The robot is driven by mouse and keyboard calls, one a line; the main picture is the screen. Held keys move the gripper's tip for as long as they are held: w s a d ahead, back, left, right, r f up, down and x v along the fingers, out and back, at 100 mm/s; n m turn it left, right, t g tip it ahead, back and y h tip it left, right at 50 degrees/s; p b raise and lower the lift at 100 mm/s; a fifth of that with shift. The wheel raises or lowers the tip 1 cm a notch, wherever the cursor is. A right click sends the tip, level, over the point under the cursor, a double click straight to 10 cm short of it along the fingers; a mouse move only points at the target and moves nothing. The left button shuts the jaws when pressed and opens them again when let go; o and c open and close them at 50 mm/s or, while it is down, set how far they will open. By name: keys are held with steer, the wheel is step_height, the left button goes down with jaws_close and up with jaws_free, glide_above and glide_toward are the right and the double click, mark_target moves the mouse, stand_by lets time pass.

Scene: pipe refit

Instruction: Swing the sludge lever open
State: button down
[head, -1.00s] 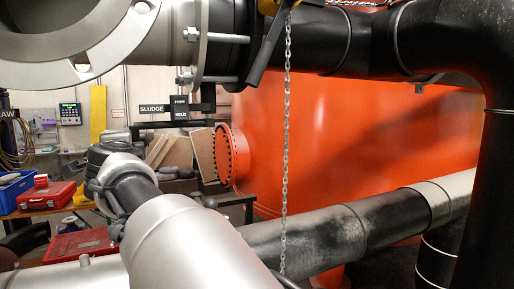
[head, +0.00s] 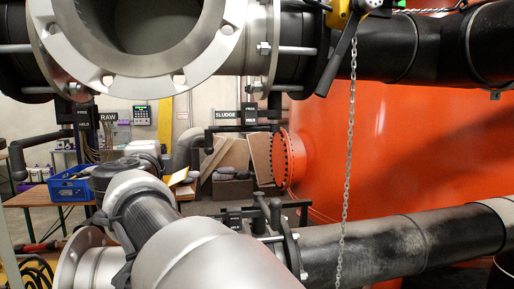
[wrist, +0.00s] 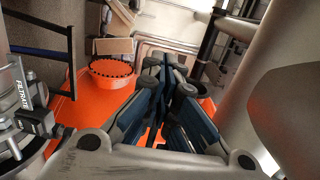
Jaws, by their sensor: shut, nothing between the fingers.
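The SLUDGE sign (head: 227,115) hangs mid-distance in the head view, left of the orange tank, beside a FREE/HELD plate (head: 250,113). Below it a black bent lever (head: 235,128) runs left, its end turned down at the left. It appears to stand apart from my arm. My gripper (wrist: 172,75) shows in the wrist view with its blue fingers together and nothing between them. It points toward an orange bolted flange (wrist: 110,68). In the head view my arm hides the gripper. I cannot make out the sludge lever in the wrist view.
A large grey flanged pipe (head: 235,45) crosses the top of the head view. A chain (head: 349,140) hangs before the orange tank (head: 410,120). A dark pipe (head: 400,245) runs low at right. A RAW sign (head: 108,117) and blue crate (head: 72,185) are left. A FILTRATE label (wrist: 20,95) is close by.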

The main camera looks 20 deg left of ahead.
steer(key=w+d+f+n+g, duration=0.2)
steer(key=d+n, duration=0.6)
steer(key=d, duration=1.4)
steer(key=s+d+f+n+g+h, duration=0.1)
steer(key=s+d+f+g+h, duration=0.1)
steer(key=s+d+f, duration=0.6)
steer(key=s+d+f+n+g+h, duration=0.1)
steer(key=s+d+f+g+h, duration=0.2)
steer(key=s+d+f, duration=0.6)
steer(key=s+d+f+n+g+h, duration=0.1)
steer(key=s+d+f+g+h, duration=0.2)
steer(key=s+d+f, duration=0.6)
steer(key=d+f+h, duration=0.2)
steer(key=d+f, duration=0.3)
steer(key=d, duration=0.3)
steer(key=shift+d, duration=0.4)
steer(key=shift+w+r, duration=0.1)
steer(key=shift+w, duration=0.05)
